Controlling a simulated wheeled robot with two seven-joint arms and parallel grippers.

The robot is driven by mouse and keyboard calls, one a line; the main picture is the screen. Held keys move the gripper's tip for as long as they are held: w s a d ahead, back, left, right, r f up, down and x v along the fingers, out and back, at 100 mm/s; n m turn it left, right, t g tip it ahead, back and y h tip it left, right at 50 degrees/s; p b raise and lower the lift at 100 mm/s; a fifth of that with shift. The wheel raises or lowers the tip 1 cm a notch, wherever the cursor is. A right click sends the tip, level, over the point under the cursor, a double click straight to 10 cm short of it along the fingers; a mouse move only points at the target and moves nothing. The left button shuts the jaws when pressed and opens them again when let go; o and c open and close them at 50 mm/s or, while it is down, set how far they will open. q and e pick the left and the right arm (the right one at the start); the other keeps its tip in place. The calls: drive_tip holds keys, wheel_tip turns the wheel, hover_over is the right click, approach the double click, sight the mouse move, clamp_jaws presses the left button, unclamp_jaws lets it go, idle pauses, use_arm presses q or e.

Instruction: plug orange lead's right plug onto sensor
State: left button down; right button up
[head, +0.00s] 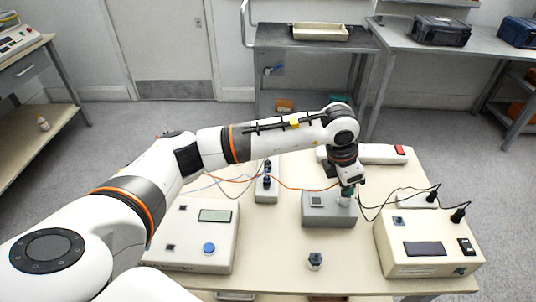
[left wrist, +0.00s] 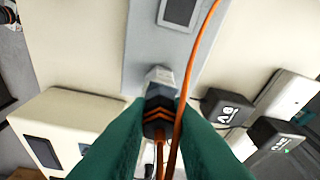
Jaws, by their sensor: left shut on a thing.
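My left gripper (head: 347,190) reaches over the grey box (head: 318,219) in the head view. In the left wrist view its teal fingers (left wrist: 158,122) are shut on a black plug with orange stripes (left wrist: 157,106). The orange lead (head: 290,187) runs left from the gripper across the table; it also shows in the left wrist view (left wrist: 188,75). The silver sensor (left wrist: 159,76) stands on the grey box, directly at the plug's front end. I cannot tell whether plug and sensor touch or are joined. My right gripper is not in view.
A cream unit with a blue knob (head: 209,249) stands left, and another with black plugs and leads (head: 425,259) stands right. A narrow socket block (head: 266,190) is behind. A small metal piece (head: 315,261) stands on the table (head: 275,265) in front, with bare surface around it.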

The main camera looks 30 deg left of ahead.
use_arm(q)
drive_tip(key=shift+w+m+g+b, duration=0.1)
drive_tip(key=shift+m+g+b, duration=0.2)
drive_tip(key=shift+m+b, duration=0.7)
drive_tip(key=shift+m+p, duration=0.35)
drive_tip(key=shift+m, duration=0.05)
drive_tip(key=c, duration=1.2)
unclamp_jaws()
drive_tip(key=shift+a+r, duration=0.1)
drive_tip(key=shift+r, duration=0.05)
drive_tip(key=p+v, duration=0.2)
drive_tip(key=v, duration=0.2)
drive_tip(key=shift+a+r+p, duration=0.2)
drive_tip(key=shift+r+p, duration=0.1)
drive_tip(key=shift+r, duration=0.1)
drive_tip(key=v, duration=1.1)
drive_tip(key=shift+a+r+b, duration=0.3)
drive_tip(key=shift+a+b, duration=0.05)
